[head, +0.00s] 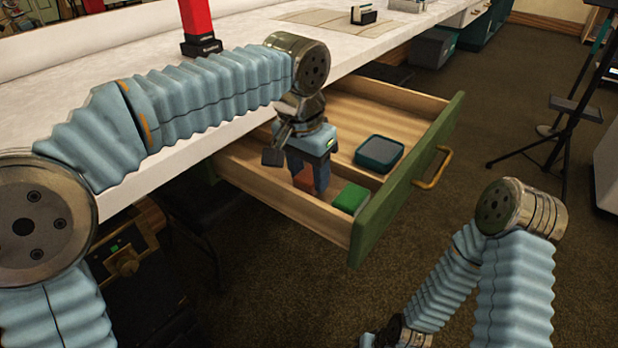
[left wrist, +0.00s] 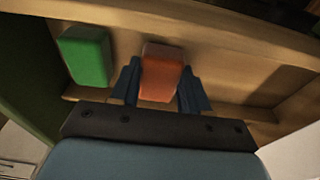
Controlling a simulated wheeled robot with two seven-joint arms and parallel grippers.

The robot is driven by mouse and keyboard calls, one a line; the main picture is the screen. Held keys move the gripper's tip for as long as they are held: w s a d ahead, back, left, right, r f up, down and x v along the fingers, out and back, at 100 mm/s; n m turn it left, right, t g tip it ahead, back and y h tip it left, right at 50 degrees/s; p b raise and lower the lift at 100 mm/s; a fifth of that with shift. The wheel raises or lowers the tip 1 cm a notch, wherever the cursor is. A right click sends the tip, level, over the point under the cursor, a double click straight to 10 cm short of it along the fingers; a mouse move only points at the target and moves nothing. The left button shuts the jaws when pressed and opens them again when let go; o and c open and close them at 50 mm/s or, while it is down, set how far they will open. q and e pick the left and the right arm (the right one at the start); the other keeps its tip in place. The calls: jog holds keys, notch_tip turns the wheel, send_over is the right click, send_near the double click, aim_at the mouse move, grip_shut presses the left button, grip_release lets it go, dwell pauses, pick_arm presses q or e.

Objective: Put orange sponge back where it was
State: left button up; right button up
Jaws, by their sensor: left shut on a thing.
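The orange sponge (head: 304,179) is in the front narrow compartment of the open drawer, partly hidden by my left gripper in the head view. In the left wrist view the orange sponge (left wrist: 161,72) sits between the two blue fingers. My left gripper (head: 306,185) reaches down into the drawer (head: 268,183) and is shut on the sponge. Whether the sponge touches the drawer floor is hard to tell. My right arm shows at the lower right, but I cannot make out its gripper fingers.
A green sponge (head: 351,198) lies in the same compartment, beside the drawer's green front (head: 400,195). A dark teal box (head: 379,153) sits in the larger compartment behind the divider. The white countertop (head: 240,35) overhangs the drawer. A black stand (head: 575,105) is at the right.

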aim_at(303, 181)
pick_arm(q)
jog(key=shift+f, duration=0.35)
jog(key=o, duration=1.1)
jog(key=shift+f, duration=0.1)
jog(key=r+p, duration=0.1)
jog(key=r, duration=0.3)
jog(key=s+r+p, duration=0.1)
jog(key=r, duration=0.3)
jog(key=a+r+p, duration=0.1)
jog(key=r, duration=0.3)
jog(key=shift+s+r+p, duration=0.1)
jog(key=shift+s+p, duration=0.15)
jog(key=shift+p, duration=0.1)
